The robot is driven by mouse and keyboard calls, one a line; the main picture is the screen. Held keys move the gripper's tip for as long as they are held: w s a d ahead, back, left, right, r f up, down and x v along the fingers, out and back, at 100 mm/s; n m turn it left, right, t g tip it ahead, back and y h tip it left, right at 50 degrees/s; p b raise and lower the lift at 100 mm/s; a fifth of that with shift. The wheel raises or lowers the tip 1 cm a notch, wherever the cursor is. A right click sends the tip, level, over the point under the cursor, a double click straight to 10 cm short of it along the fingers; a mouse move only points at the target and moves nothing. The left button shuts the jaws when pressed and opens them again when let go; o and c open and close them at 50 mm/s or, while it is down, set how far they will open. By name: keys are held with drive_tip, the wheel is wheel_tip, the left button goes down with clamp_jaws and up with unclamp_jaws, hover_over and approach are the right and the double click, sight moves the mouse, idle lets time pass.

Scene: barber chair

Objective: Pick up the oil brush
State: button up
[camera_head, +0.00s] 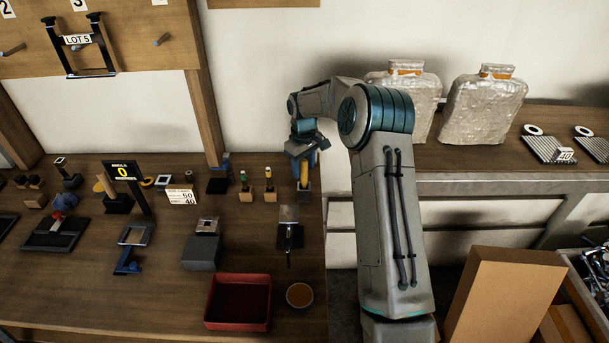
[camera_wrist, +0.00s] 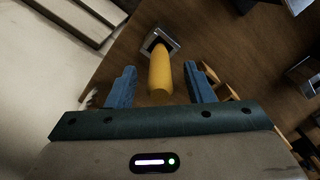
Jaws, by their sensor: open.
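A yellow handle, which looks like the oil brush (camera_head: 304,172), stands upright in a small block-like holder (camera_head: 304,195) near the right edge of the wooden table. In the wrist view the yellow handle (camera_wrist: 160,78) rises from a grey square-rimmed holder (camera_wrist: 160,41); the brush's lower end is hidden inside. My gripper (camera_head: 306,158) is above the holder at the handle's top. In the wrist view its blue fingers (camera_wrist: 157,82) are open, one on each side of the handle, with visible gaps.
Two small holders with green-topped (camera_head: 244,180) and yellow-topped (camera_head: 268,178) items stand just left. A dark stand with a grey plate (camera_head: 289,213), a red tray (camera_head: 238,302) and a round brown-filled dish (camera_head: 299,295) lie nearer. Wrapped packages (camera_head: 484,105) stand on the right bench.

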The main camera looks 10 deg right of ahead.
sight(304, 186)
wheel_tip(304, 186, down, 3)
drive_tip(key=shift+f+p, duration=0.2)
drive_tip(key=shift+p, duration=0.1)
drive_tip(key=shift+c, duration=0.4)
clamp_jaws()
wheel_tip(304, 186, up, 10)
drive_tip(key=shift+r+b, duration=0.1)
drive_tip(key=shift+b, duration=0.95)
